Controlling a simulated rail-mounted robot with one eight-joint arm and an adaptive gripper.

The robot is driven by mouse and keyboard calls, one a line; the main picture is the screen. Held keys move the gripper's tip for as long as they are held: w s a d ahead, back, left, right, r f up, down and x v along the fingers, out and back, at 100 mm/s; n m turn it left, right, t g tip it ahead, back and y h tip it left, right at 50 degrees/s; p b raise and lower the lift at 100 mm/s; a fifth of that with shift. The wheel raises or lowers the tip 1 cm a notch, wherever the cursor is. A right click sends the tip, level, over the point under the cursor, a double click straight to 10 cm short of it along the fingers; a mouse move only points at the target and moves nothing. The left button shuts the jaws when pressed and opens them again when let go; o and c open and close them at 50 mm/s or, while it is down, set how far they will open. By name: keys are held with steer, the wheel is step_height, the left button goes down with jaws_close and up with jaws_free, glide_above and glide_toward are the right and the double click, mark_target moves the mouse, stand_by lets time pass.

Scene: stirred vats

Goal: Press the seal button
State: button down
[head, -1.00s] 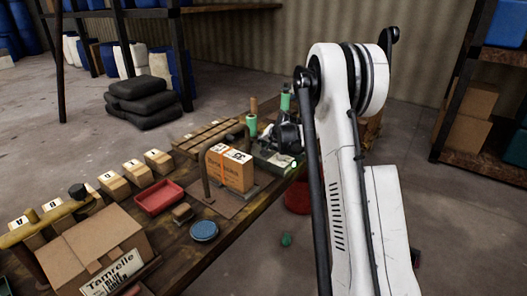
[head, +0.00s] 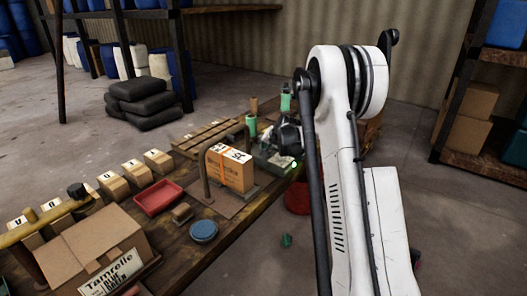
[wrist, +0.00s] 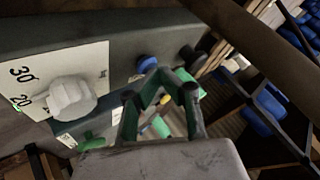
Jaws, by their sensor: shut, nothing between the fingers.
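In the wrist view my gripper (wrist: 156,77) has green fingers bent inward, with their tips together and nothing between them. Just beyond the tips, a blue round button (wrist: 148,63) stands on a grey-green panel (wrist: 120,28). A dark round button or knob (wrist: 190,56) is to its right. I cannot read a label that says which one is the seal button. In the wrist view I cannot tell whether the tips touch the blue button. In the head view a taped carton (head: 231,170) stands on the bench near a small machine with a green light (head: 294,165).
A grey dial knob (wrist: 72,98) on a white plate marked 20 and 30 is left of my fingers. A shelf (head: 462,150) stands at right.

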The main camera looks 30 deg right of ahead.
steer(key=shift+f, duration=0.2)
steer(key=shift+r, duration=0.1)
stand_by(0.4)
steer(key=shift+r+p, duration=0.3)
steer(key=shift+r, duration=0.65)
steer(key=shift+r, duration=0.1)
steer(key=shift+r+p, duration=1.1)
steer(key=shift+r, duration=1.35)
